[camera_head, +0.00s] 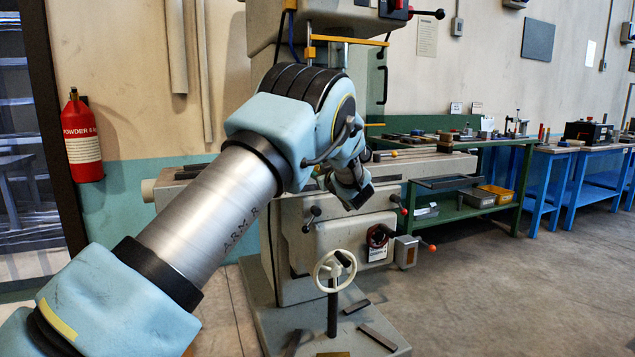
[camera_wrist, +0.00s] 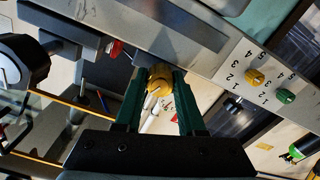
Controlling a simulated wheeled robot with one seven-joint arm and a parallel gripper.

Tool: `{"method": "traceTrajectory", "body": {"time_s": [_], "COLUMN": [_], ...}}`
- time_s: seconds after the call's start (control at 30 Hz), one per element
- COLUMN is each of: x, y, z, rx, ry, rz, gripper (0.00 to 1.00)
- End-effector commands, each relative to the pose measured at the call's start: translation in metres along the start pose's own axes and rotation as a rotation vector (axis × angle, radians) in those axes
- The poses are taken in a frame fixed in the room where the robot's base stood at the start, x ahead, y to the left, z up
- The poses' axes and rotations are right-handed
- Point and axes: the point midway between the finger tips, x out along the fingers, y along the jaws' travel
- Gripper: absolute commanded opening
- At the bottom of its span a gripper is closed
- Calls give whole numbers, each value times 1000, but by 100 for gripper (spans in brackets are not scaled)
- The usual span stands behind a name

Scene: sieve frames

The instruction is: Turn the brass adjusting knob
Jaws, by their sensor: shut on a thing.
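The brass adjusting knob (camera_wrist: 157,74) shows in the upper middle of the wrist view, close to a pale machine edge. My gripper (camera_wrist: 161,82) has its two dark green fingers on either side of the knob and is shut on it. The fingers hide part of the knob's sides. In the head view my wrist is beside the front of the milling machine (camera_head: 297,230). The knob cannot be made out there, and my arm covers much of the machine.
A numbered panel in the wrist view carries a yellow knob (camera_wrist: 255,78) and a green knob (camera_wrist: 286,96), right of my fingers. A black round handle (camera_wrist: 22,62) is at the left. In the head view a white handwheel (camera_head: 335,271) stands below my wrist. Floor at right is clear.

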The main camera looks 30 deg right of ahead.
Motion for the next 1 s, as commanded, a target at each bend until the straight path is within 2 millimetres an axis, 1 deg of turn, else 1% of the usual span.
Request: {"method": "traceTrajectory", "body": {"time_s": [0.03, 0.3, 0.5, 0.7, 1.0], "x": [0, 0, 0, 0, -1], "y": [-2, -2, -1, -1, 0], "z": [5, 4, 4, 2, 2], "rx": [-44, -253, -356, -413, -433], "ry": [-1, -2, -2, -2, -4], "rz": [0, 0, 0, 0, 0], "gripper": [0, 0, 0, 0, 0]}}
